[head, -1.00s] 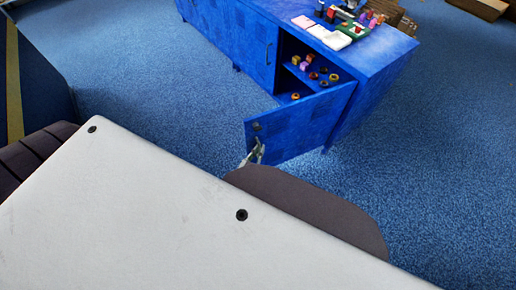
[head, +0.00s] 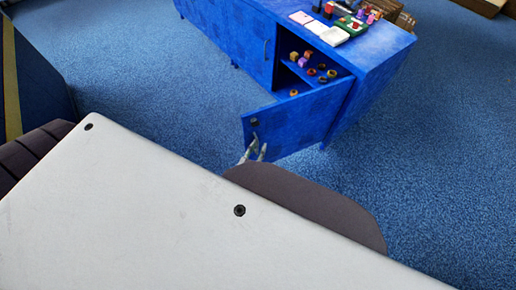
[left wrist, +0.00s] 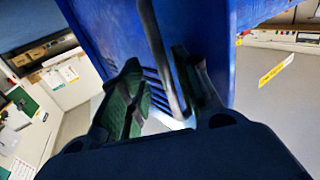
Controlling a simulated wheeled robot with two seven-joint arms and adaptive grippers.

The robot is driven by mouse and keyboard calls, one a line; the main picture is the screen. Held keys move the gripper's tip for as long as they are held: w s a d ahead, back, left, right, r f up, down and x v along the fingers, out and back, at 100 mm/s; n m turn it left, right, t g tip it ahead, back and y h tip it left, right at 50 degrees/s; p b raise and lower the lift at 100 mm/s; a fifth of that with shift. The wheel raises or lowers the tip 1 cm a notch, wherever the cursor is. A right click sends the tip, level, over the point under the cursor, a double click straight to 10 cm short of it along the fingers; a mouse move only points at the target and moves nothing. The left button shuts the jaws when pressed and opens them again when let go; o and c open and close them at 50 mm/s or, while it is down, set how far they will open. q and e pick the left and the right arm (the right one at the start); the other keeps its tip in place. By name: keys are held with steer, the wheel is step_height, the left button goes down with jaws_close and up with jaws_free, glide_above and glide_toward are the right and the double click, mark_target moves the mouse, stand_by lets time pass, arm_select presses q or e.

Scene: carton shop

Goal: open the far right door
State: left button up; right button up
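The far right door (head: 295,120) of the blue cabinet (head: 385,62) stands open, swung outward, and shows the shelves inside. A small dark handle part (head: 254,122) is near the door's free edge. My left gripper (head: 256,152) is just below and in front of it, with its fingers spread. In the left wrist view the two fingers (left wrist: 163,95) stand apart, with the curved handle bar (left wrist: 160,55) between them, close to the right finger. I cannot tell whether it touches. My right gripper is not in view.
Several small coloured items (head: 308,54) sit on the shelves. Papers (head: 333,36) and several small objects lie on the cabinet top. The neighbouring door (head: 250,45) is shut. Blue carpet (head: 430,150) is clear to the right, and a brown box (head: 400,18) stands behind.

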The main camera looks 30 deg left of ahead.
arm_select(q)
steer(key=s, duration=1.2)
steer(key=shift+d, duration=0.25)
steer(key=shift+s, duration=0.1)
stand_by(0.8)
